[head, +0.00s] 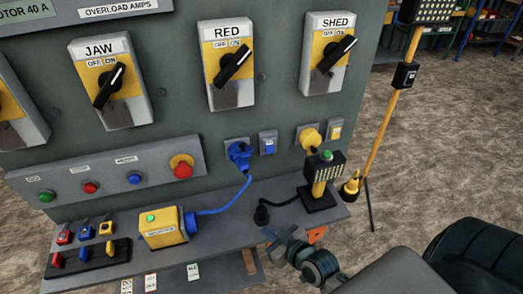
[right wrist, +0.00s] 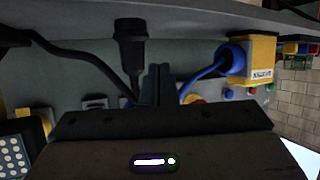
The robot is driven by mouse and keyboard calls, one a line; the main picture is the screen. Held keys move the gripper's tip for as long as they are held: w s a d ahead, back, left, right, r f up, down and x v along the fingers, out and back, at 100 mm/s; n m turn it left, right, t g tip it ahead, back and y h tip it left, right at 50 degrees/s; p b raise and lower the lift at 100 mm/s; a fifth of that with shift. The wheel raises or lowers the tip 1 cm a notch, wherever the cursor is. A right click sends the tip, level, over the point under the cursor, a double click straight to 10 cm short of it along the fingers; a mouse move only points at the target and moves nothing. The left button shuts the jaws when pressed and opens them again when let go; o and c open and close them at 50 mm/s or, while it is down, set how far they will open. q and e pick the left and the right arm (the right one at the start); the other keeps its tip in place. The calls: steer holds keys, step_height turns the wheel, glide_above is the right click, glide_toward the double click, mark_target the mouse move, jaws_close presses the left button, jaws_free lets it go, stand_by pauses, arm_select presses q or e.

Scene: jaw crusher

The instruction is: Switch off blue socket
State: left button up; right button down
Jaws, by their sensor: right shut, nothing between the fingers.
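The blue socket (head: 238,148) is on the grey panel with a blue plug (head: 240,160) in it. A small blue switch (head: 268,143) sits just right of it; I cannot tell its position. A blue cable (head: 225,205) runs from the plug down to a yellow box (head: 165,228) on the shelf. My right gripper (head: 270,236) is shut and empty in front of the shelf edge, below and apart from the switch. In the right wrist view its closed fingers (right wrist: 157,85) point at the upside-down panel, beside the blue cable (right wrist: 205,72). My left gripper is not in view.
A yellow socket (head: 308,137) and yellow switch (head: 335,129) are to the right. Rotary switches and push buttons line the panel. A yellow pole stands right.

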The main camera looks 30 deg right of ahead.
steer(key=w+d+r+m+t+h, duration=0.4)
steer(key=d+r+m+t+h, duration=0.1)
steer(key=d+r+t+h, duration=0.2)
steer(key=shift+d+r+t, duration=0.5)
steer(key=shift+d+r, duration=0.4)
steer(key=shift+r, duration=0.05)
steer(key=p, duration=0.4)
glide_toward(271, 147)
step_height(271, 147, up, 4)
steer(key=w, duration=0.2)
steer(key=w+f, duration=0.1)
steer(key=w+d+f+b, duration=0.1)
steer(key=w, duration=0.1)
steer(key=shift+w+f, duration=0.15)
steer(key=shift+w, duration=0.1)
